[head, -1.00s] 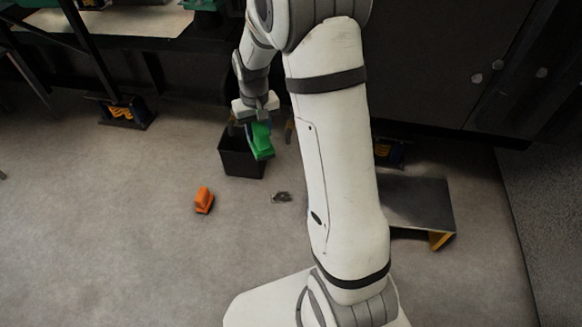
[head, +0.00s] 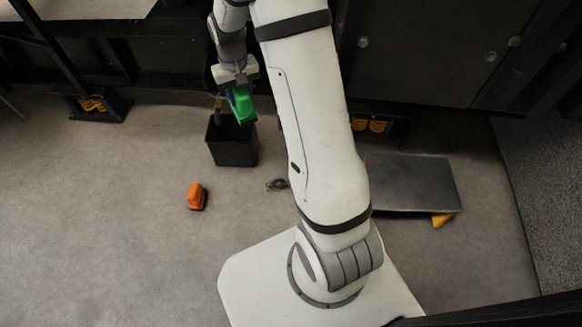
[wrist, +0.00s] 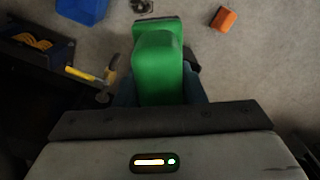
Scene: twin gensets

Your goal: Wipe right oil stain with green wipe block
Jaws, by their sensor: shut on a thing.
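My gripper (head: 240,92) is shut on the green wipe block (head: 242,104) and holds it in the air. In the head view the block shows just above the black bin's opening. In the wrist view my gripper (wrist: 160,92) has a dark blue finger on each side of the green block (wrist: 158,55), which points away from the wrist. I cannot make out an oil stain in either view; my arm hides part of the floor and the equipment.
The black bin (head: 233,147) stands on the floor. An orange block (head: 197,196) and a small dark coil-like item (head: 276,185) lie in front. A grey metal plate (head: 412,183) is right of my arm. The wrist view shows a blue container (wrist: 82,10) and a yellow-handled tool (wrist: 84,74).

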